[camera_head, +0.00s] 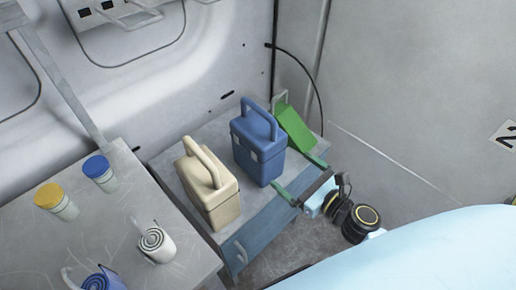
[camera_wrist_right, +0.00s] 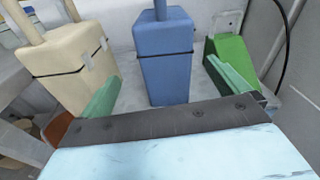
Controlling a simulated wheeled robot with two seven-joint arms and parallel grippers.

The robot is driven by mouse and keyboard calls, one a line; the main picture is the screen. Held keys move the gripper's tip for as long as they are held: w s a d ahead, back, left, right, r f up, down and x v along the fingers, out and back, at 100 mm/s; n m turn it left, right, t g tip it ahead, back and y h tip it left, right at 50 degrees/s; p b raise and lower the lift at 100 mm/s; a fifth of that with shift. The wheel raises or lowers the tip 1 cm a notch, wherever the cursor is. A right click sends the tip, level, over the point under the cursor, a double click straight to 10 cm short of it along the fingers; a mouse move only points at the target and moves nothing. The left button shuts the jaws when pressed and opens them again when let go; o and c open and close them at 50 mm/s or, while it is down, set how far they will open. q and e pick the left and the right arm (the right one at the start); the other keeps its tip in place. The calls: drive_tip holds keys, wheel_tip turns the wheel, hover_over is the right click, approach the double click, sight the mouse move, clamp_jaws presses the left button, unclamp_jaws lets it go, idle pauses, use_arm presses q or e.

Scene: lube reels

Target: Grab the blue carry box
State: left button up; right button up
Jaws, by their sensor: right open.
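The blue carry box (camera_head: 258,148), with an arched handle on its lid, stands upright on a grey cabinet top between a cream box and a green one. My right gripper (camera_head: 295,172) is open and empty just to its right, its green fingers pointing at the box's near side. In the right wrist view the blue box (camera_wrist_right: 165,55) stands ahead, framed between the two spread fingers of the gripper (camera_wrist_right: 163,72). Its handle is mostly cut off at the top there. I see no finger contact with the box. My left gripper is not in view.
The cream carry box (camera_head: 208,190) stands close to the left, and a green wedge-shaped box (camera_head: 295,125) close behind on the right. Walls (camera_head: 225,60) rise behind; a black cable hangs there.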

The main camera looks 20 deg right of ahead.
sight(276, 145)
drive_tip(key=shift+m+t, duration=0.5)
drive_tip(key=shift+m, duration=0.2)
drive_tip(key=w+r, duration=0.1)
drive_tip(key=w, duration=0.1)
drive_tip(key=w+a+r+p, duration=0.1)
drive_tip(key=w, duration=0.2)
drive_tip(key=w+r, duration=0.1)
drive_tip(key=w, duration=0.1)
drive_tip(key=shift+w+a+r, duration=0.15)
drive_tip(key=shift+w+a, duration=0.1)
drive_tip(key=shift+f+x, duration=0.1)
drive_tip(key=shift+x, duration=1.4)
drive_tip(key=shift+f+x, duration=0.15)
drive_tip(key=shift+x, duration=1.3)
drive_tip(key=c, duration=1.7)
drive_tip(key=shift+d+r, duration=0.1)
